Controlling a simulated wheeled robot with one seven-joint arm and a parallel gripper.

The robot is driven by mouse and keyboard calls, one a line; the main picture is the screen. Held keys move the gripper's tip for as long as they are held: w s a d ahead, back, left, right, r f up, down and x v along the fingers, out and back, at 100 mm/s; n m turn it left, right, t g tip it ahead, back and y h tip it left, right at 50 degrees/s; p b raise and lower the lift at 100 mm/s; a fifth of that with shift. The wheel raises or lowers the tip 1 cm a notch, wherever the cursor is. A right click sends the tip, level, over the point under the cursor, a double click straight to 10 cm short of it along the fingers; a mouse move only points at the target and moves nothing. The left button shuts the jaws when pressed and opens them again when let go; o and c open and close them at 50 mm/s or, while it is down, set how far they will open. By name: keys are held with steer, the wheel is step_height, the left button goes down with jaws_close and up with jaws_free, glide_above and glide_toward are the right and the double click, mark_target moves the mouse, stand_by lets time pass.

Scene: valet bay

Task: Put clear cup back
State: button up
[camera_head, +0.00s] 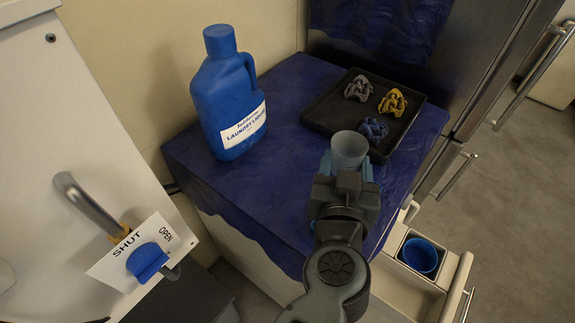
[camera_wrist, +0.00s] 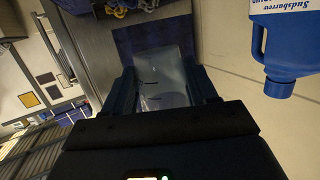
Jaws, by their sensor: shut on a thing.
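The clear cup (camera_head: 349,148) is held in my gripper (camera_head: 346,172), above or at the front part of the blue-covered counter. The cup looks upright, with its open rim up in the head view. In the wrist view the clear cup (camera_wrist: 165,78) sits between the two fingers of my gripper (camera_wrist: 168,92), which are shut on it. Faint dark marks show on its side. I cannot tell whether its base touches the counter.
A blue laundry liquid bottle (camera_head: 230,95) stands left on the blue-covered counter (camera_head: 270,180). A black tray (camera_head: 330,108) with grey, yellow and blue knotted items lies just behind the cup. A blue cup (camera_head: 419,256) sits in a pulled-out drawer (camera_head: 410,285). A lever with a SHUT/OPEN plate (camera_head: 135,250) is left.

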steer(key=b, duration=0.2)
glide_above(280, 196)
step_height(280, 196, down, 7)
steer(key=shift+d+r, duration=0.1)
steer(key=shift+f, duration=2.05)
steer(key=shift+f, duration=0.1)
steer(key=shift+f+b, duration=0.1)
steer(key=shift+b, duration=0.2)
steer(key=o, duration=1.1)
steer(key=shift+c, duration=0.2)
